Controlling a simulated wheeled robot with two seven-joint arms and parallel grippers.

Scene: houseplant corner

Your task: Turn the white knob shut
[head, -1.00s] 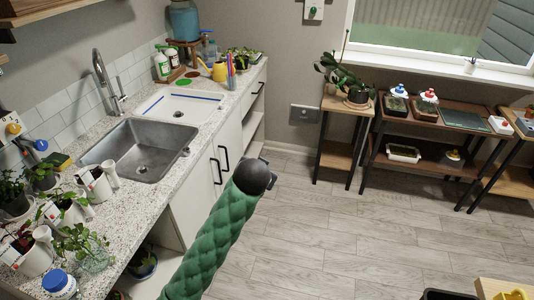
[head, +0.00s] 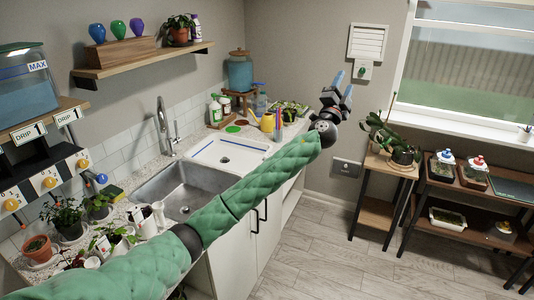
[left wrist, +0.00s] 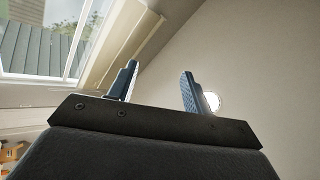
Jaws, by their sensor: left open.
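I cannot make out a white knob for certain in the head view. A white vent (head: 368,43) hangs on the back wall, with a small pale plate bearing a green knob (head: 362,72) below it. My left gripper (head: 343,86) is open and empty, raised in front of the wall, left of the vent in the picture. In the left wrist view its two fingers (left wrist: 158,70) stand apart with nothing between them. A bright white round shape (left wrist: 212,101) shows on the wall beyond the right finger, partly hidden by it; I cannot tell what it is. My right gripper is out of view.
A plant stand (head: 391,165) and window (head: 470,60) are at the right. The floor between is clear.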

